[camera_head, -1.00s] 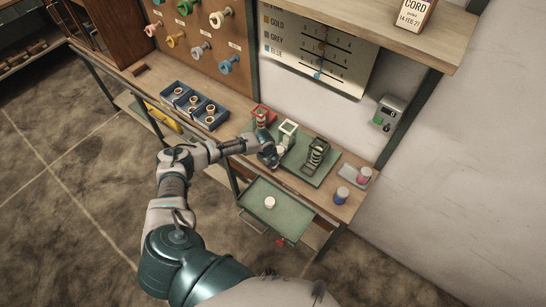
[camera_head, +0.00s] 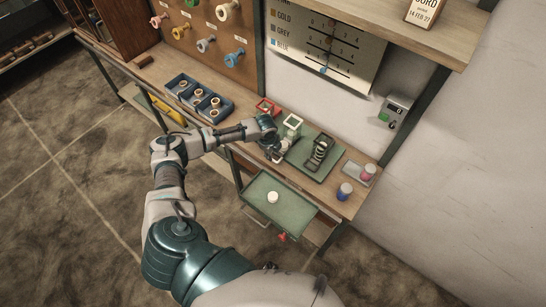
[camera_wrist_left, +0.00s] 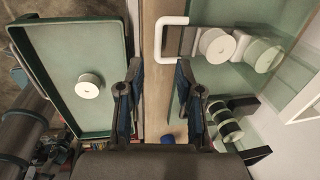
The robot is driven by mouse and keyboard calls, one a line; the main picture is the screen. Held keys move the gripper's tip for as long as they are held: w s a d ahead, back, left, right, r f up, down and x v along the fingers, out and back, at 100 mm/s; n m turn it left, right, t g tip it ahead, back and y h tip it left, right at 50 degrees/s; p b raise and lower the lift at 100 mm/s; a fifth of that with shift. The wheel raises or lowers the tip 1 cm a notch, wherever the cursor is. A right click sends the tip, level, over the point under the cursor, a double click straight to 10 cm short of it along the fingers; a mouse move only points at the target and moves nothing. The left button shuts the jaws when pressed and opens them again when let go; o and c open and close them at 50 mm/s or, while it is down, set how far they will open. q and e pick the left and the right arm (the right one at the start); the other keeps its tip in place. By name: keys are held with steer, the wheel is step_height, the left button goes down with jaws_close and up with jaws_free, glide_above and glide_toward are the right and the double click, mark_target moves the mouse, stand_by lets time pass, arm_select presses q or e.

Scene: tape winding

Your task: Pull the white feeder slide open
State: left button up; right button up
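The white feeder (camera_head: 292,122) stands on the green board on the bench, between a red feeder (camera_head: 265,106) and a dark one (camera_head: 320,152). My left gripper (camera_head: 279,152) is low over the bench's front edge, just in front of it. In the left wrist view, a white U-shaped handle (camera_wrist_left: 160,40) with white spools beside it lies just beyond the fingertips. My left gripper (camera_wrist_left: 159,80) is open there, its fingers apart with nothing between them, and the handle is not gripped. My right gripper is not in view.
A green tray (camera_head: 258,190) with a white spool (camera_head: 272,197) on it juts out below the bench front. Blue bins (camera_head: 198,100) stand to the left.

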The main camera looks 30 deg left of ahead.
arm_select(q)
step_height(320, 180, up, 6)
steer(key=s, duration=0.1)
steer(key=shift+r, duration=0.2)
steer(key=shift+a, duration=0.1)
stand_by(0.3)
